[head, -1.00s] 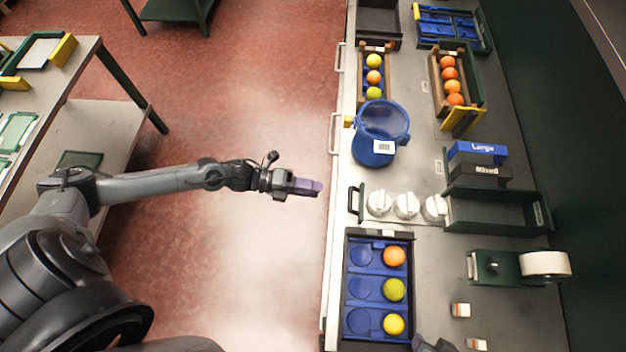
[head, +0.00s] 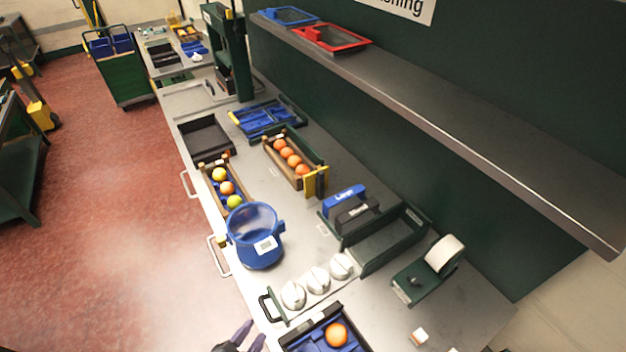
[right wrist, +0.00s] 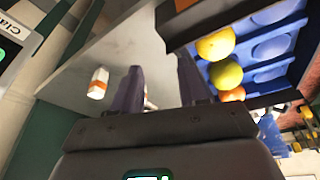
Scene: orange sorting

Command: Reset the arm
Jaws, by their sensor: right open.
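My left gripper (head: 246,340) shows at the bottom edge of the head view, over the floor beside the bench. Its two purple fingertips are apart with nothing visible between them; the rest of the arm is out of frame. My right gripper (right wrist: 160,88) shows in the right wrist view with its two fingers apart and nothing held. It is beside the blue-lined sorting tray (right wrist: 281,98), which holds a yellow, a green and an orange fruit. In the head view only the far end of this tray (head: 303,346) shows, with one orange (head: 336,334) in it.
On the bench stand a blue container (head: 262,252), white round knobs (head: 318,279), a crate of mixed fruit (head: 210,190), a crate of oranges (head: 279,165), a green tray (head: 385,250) and a tape dispenser (head: 412,281). A shelf (head: 450,115) overhangs the bench.

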